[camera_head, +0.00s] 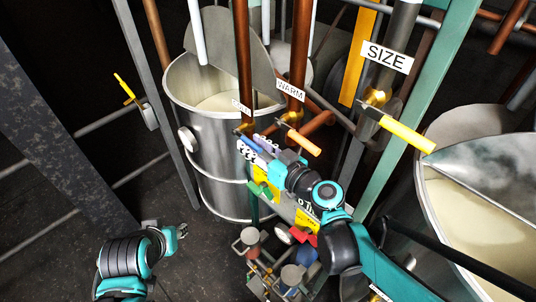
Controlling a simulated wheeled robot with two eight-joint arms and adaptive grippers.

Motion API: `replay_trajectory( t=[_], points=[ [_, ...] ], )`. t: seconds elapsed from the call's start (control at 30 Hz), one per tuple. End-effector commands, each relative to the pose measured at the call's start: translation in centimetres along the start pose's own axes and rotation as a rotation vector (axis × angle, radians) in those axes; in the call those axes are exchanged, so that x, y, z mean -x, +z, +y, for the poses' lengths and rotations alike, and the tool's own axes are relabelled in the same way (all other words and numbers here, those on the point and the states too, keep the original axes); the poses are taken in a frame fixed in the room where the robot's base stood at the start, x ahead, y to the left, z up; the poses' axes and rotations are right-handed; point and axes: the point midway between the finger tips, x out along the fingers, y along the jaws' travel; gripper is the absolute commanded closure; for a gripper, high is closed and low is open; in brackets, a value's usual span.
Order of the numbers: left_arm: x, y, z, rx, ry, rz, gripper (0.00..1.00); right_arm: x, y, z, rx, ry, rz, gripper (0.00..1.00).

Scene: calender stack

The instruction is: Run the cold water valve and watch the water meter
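Two copper pipes come down over a steel vat (218,165). A small, partly unreadable label (241,106) is on the left pipe (243,60), and a WARM label (290,90) is on the right one. An orange valve lever (304,143) sits below the WARM label. A fitting (245,128) ends the left pipe; my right gripper (272,157) is just below it, beside blue-purple parts (262,145). Whether it touches or grips anything is unclear. I cannot identify the water meter for certain. My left gripper (178,231) is low at the left, away from the valves; its fingers are too small to judge.
A SIZE-labelled pipe (387,57) has a yellow lever (408,136) by a second vat (435,205). Another yellow lever (124,88) is at the left. A panel with yellow labels and small pots (290,274) crowd my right arm. Dark floor (210,270) is clear near my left gripper.

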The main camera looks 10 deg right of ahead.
Motion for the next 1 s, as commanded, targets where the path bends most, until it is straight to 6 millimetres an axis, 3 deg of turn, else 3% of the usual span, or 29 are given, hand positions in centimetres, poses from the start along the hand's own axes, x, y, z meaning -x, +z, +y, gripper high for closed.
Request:
replay_trajectory(
  t=[0.4,0.6,1.0],
  points=[
    [0.0,0.0,0.0,0.0,0.0,0.0,0.65,7.2,0.1,0.1,0.0,0.006,0.0,0.65],
    [0.0,0.0,0.0,0.0,0.0,0.0,0.65,9.7,0.1,0.1,0.0,0.004,0.0,0.65],
    [0.0,0.0,0.0,0.0,0.0,0.0,0.65,11.0,0.1,0.0,0.001,0.0,0.0,0.65]
  ],
)
